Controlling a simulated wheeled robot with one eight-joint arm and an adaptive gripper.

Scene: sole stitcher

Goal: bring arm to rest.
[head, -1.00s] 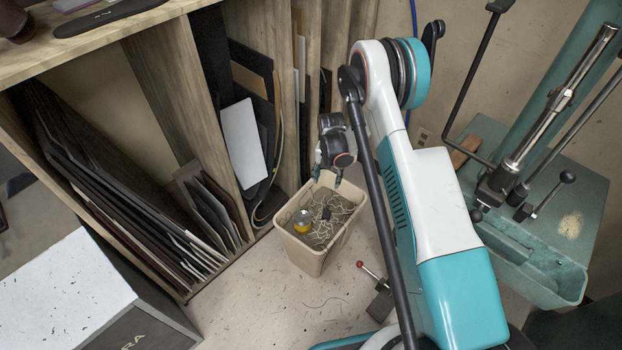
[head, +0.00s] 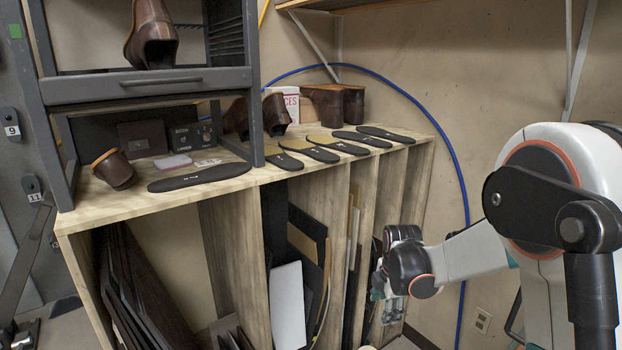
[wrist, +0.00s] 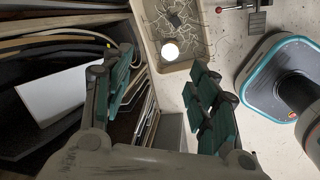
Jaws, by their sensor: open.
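My gripper (wrist: 160,85) is open in the wrist view, with two teal-padded fingers spread apart and nothing between them. It points down toward the floor, near the beige waste bin (wrist: 168,22), whose near edge lies beyond the fingertips. In the head view my arm (head: 470,255) reaches in from the right, and the wrist hangs in front of the shelf unit's right-hand compartments. The gripper's fingers are small and partly hidden there. My base (wrist: 275,75) shows at the right of the wrist view.
The wooden shelf unit (head: 225,255) stands close behind the wrist, with upright sheets in its compartments. Dark insoles (head: 200,177) and brown shoe pieces (head: 335,103) lie on its top. A grey rack (head: 190,84) stands at left. Speckled floor (wrist: 215,45) is clear between bin and base.

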